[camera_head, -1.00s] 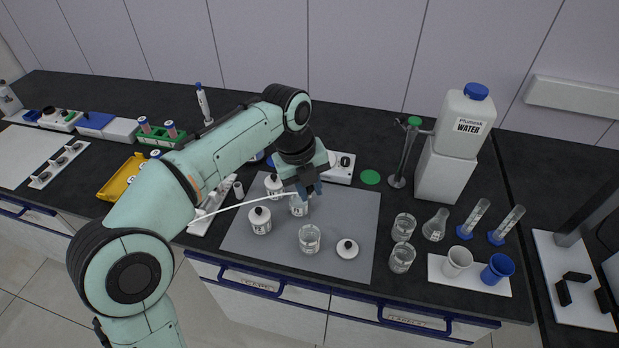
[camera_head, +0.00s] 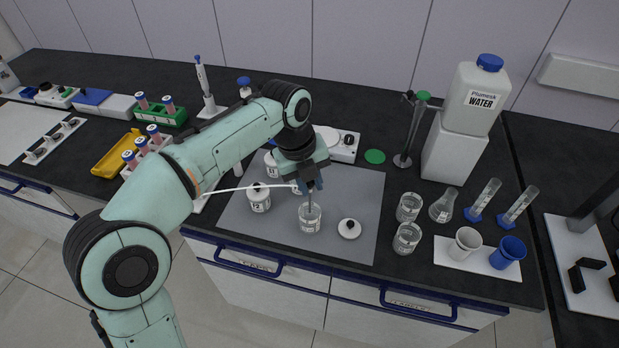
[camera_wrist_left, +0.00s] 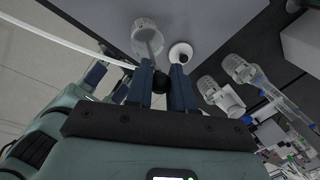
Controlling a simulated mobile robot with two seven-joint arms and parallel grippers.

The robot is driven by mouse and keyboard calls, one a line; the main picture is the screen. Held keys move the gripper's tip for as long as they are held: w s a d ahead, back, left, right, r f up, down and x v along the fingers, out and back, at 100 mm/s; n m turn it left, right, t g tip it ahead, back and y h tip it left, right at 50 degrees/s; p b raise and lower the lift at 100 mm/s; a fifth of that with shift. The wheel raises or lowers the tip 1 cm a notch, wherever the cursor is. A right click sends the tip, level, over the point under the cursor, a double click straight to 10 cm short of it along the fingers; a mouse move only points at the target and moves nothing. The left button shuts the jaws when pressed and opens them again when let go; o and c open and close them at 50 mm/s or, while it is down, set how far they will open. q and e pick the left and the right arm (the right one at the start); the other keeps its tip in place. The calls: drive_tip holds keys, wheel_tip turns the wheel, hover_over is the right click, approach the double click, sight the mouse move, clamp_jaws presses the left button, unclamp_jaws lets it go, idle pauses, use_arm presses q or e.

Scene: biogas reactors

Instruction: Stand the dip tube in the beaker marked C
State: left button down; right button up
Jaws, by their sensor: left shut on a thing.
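My left gripper (camera_head: 311,188) is shut on the black head of the dip tube (camera_wrist_left: 158,82), and a thin white hose (camera_head: 235,189) runs off from it to the left. The grey stem of the dip tube (camera_head: 310,203) points down at a glass beaker (camera_head: 310,222) on the grey mat (camera_head: 352,205). In the wrist view the stem reaches across the rim of this beaker (camera_wrist_left: 147,28). Its lower end appears inside the mouth; whether it touches the bottom I cannot tell. The beaker's mark is too small to read. My right gripper is not in view.
Further right stand two more beakers, a rear one (camera_head: 408,207) and a front one (camera_head: 407,239), and a flask (camera_head: 443,207).

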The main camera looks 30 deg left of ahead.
use_arm(q)
wheel_tip(320, 180, down, 4)
drive_tip(key=shift+r+b, duration=0.1)
drive_tip(key=shift+b, duration=1)
drive_tip(key=shift+f+b, duration=0.55)
drive_tip(key=shift+f, duration=0.25)
drive_tip(key=shift+c, duration=2.1)
unclamp_jaws()
